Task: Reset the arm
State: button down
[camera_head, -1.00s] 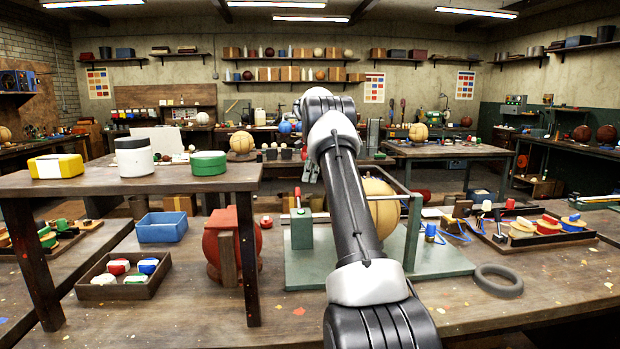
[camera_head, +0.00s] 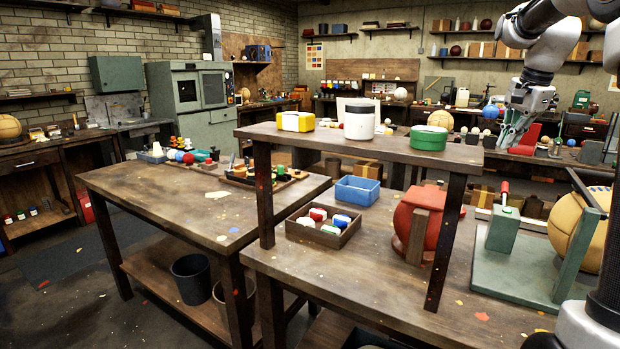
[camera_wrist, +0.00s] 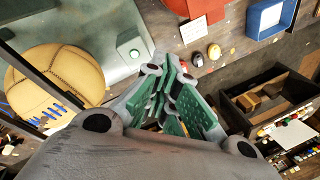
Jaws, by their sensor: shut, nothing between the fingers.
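My gripper (camera_head: 514,131) is at the upper right of the head view, raised above the workbench and to the right of the raised shelf. Its fingers point downward, and they are together with nothing held. In the wrist view my gripper (camera_wrist: 178,100) shows its green-padded fingers, with nothing between them. My arm runs along the right edge of the head view.
The raised shelf (camera_head: 350,146) holds a yellow box (camera_head: 296,121), a white jar (camera_head: 359,121) and a green tin (camera_head: 428,137). Below are a blue bin (camera_head: 361,190), a red ball (camera_head: 420,213) and a tan ball (camera_head: 580,232) in a green fixture (camera_head: 520,270).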

jog(key=s+a+f+n, duration=0.1)
jog(key=s+a+n, duration=0.45)
jog(key=s, duration=0.55)
jog(key=s+a+f+n, duration=0.2)
jog(key=s+a+n, duration=0.35)
jog(key=s, duration=0.55)
jog(key=s+a+f+n+t, duration=0.1)
jog(key=s+a+f+n, duration=0.1)
jog(key=s+f, duration=0.4)
jog(key=s+n, duration=0.1)
jog(key=s, duration=0.1)
jog(key=shift+s, duration=0.3)
jog(key=shift+a, duration=0.1)
